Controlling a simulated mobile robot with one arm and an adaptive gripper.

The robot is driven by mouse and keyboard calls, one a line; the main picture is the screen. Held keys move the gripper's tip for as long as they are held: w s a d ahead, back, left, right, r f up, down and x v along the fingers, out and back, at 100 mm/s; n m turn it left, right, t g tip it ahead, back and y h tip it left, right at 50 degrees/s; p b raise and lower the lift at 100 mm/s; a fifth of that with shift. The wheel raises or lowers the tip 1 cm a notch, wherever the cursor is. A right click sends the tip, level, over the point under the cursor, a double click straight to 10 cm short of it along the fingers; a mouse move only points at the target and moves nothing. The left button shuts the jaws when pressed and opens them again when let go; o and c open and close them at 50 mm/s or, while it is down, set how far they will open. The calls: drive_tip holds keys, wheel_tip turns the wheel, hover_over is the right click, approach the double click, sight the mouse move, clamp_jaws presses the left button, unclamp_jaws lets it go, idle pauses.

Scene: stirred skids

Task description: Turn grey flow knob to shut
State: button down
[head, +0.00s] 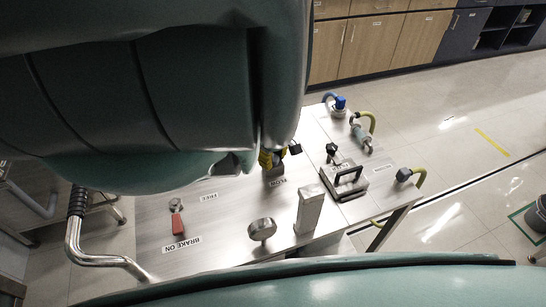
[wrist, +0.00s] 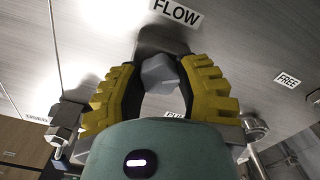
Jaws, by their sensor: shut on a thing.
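The grey flow knob (wrist: 158,74) is a faceted block in the wrist view, just below the FLOW label (wrist: 176,12). My gripper (wrist: 157,88) has its two yellow fingers around the knob, one on each side, shut on it. My arm hides most of the knob there. A second label between the fingers is partly covered, and I cannot read it surely.
The steel bench also carries a red brake lever (head: 178,222), a round metal knob (head: 262,229), an upright metal block (head: 309,208) and a black handle (head: 349,176). Blue (head: 340,103) and yellow-green (head: 370,120) hose fittings stand at the far right.

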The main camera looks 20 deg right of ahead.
drive_tip(key=shift+m, duration=0.4)
drive_tip(key=m+b, duration=0.1)
drive_tip(key=m, duration=0.4)
drive_tip(key=shift+f, duration=0.1)
drive_tip(key=m+b, duration=0.1)
drive_tip(key=m, duration=0.5)
drive_tip(key=shift+m, duration=0.4)
drive_tip(key=m+b, duration=0.1)
drive_tip(key=m, duration=0.5)
drive_tip(key=m+b, duration=0.1)
drive_tip(key=m, duration=0.4)
drive_tip(key=shift+m, duration=0.4)
drive_tip(key=c, duration=0.6)
unclamp_jaws()
